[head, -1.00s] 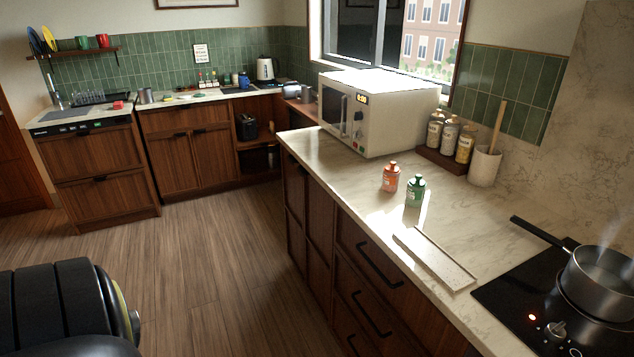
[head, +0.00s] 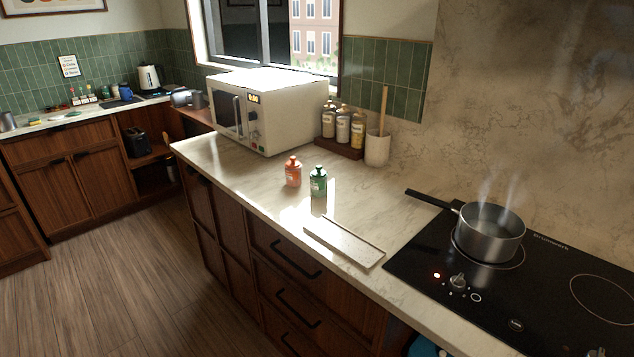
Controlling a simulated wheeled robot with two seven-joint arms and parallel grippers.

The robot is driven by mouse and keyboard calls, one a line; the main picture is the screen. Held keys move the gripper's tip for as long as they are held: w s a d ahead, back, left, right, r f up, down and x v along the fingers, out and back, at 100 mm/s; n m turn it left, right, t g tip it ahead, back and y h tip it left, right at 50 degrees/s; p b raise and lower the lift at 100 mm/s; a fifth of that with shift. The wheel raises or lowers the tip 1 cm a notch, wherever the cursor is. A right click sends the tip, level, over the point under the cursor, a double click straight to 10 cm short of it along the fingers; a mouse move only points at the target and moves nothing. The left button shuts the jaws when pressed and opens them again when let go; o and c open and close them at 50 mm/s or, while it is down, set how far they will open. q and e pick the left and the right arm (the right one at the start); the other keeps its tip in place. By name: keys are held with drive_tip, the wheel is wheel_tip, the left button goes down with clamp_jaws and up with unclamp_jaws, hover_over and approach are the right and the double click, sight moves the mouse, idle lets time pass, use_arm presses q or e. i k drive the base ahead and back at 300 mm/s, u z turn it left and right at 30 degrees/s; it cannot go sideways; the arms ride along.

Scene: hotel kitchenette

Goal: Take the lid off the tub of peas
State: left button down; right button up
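Two small lidded containers stand upright side by side on the marble counter (head: 238,172). One is green (head: 318,182) with a green lid and a pale label. The other is orange-red (head: 293,173) with a matching lid and a pale label. The labels are too small to read, so I cannot tell for sure which is the tub of peas; the green one fits by colour. Both lids look seated. Neither of my grippers is in view.
A long shallow pale tray (head: 343,243) lies in front of the containers. A steaming pot (head: 490,238) stands on the black hob (head: 430,265), its handle pointing left; a red light glows there. A microwave (head: 268,108), bottle rack (head: 338,147) and utensil crock (head: 377,149) stand behind.

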sight(318, 172)
drive_tip(key=u, duration=1.15)
drive_tip(key=i, duration=2.3)
drive_tip(key=z, duration=3.7)
